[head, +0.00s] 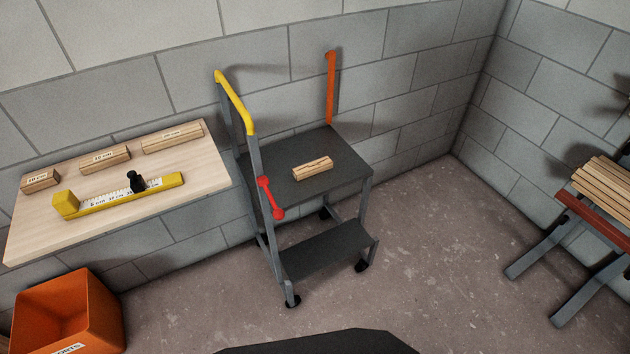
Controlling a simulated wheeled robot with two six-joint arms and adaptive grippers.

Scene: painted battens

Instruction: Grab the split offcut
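A short wooden offcut (313,168) lies on the dark top platform (338,150) of a grey step stool. A dark line runs along it, which looks like a split. Neither of my grippers shows in the head view, and nothing touches the offcut.
A wooden shelf (205,190) at left holds labelled blocks and a yellow gauge (150,184). An orange bin (95,300) stands below. Battens (605,185) lie at right.

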